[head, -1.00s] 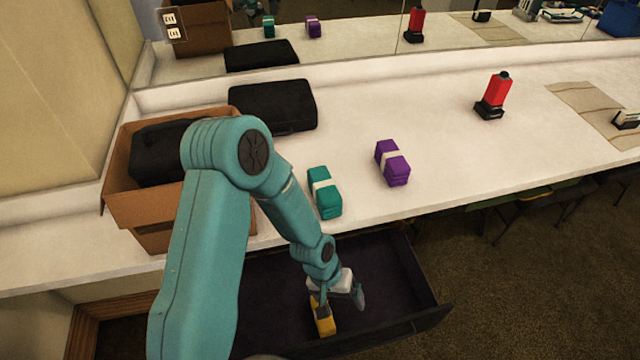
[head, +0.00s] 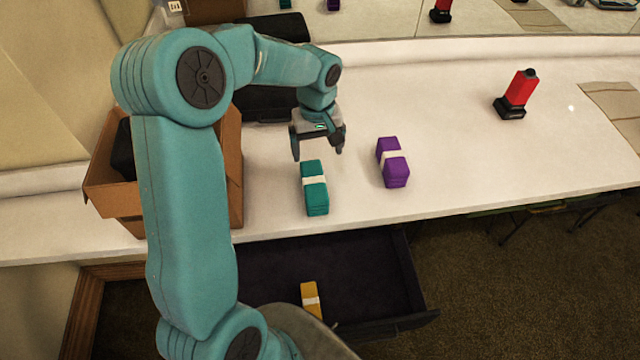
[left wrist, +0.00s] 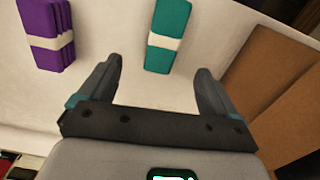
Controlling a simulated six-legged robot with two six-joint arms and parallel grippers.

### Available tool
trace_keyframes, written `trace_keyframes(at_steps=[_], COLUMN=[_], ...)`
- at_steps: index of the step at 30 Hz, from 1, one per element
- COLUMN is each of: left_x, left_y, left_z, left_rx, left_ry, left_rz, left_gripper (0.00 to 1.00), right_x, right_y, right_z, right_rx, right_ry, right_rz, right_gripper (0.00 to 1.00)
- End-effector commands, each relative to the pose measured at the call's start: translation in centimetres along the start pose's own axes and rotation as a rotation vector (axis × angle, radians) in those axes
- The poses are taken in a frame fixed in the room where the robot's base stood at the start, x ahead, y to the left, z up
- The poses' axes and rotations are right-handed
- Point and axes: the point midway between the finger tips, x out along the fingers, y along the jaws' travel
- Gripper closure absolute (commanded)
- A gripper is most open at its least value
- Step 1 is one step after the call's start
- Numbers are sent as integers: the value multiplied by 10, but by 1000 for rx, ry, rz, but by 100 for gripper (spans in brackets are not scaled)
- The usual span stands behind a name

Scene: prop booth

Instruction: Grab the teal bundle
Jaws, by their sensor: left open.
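The teal bundle (head: 314,197), wrapped with a white band, lies on the white counter (head: 450,150). My left gripper (head: 319,152) is open and empty, above the counter near the far end of the bundle and apart from it. In the left wrist view the teal bundle (left wrist: 168,22) shows beyond the gap between the open fingers (left wrist: 158,85). My right gripper is in neither view.
A purple bundle (head: 393,168) lies right of the teal one. A yellow bundle (head: 310,297) lies in the open drawer (head: 370,270) below the counter. A cardboard box (head: 232,170) stands at left, partly hidden by my arm. A red-and-black object (head: 518,93) stands farther right.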

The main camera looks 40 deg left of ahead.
Motion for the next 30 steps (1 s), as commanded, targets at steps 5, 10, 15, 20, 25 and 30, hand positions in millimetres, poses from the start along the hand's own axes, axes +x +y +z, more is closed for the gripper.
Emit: trace_keyframes(at_steps=[5,10,15,20,25,30], left_x=[44,72,84,107,130,134], left_y=[-2,-1,0,-3,-1,-1], left_z=[3,2,2,4,3,3], left_rx=[3,5,6,5,6,6], left_ry=[-5,-4,-2,-6,-2,-1], left_rz=[-3,-2,0,-2,0,1], left_gripper=[8,8,8,8,8,8], right_x=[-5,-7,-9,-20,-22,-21], right_y=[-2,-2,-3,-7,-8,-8], right_z=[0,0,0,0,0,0], right_rx=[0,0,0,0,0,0], right_ry=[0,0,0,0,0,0], right_rz=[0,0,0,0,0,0], right_gripper=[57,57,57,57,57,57])
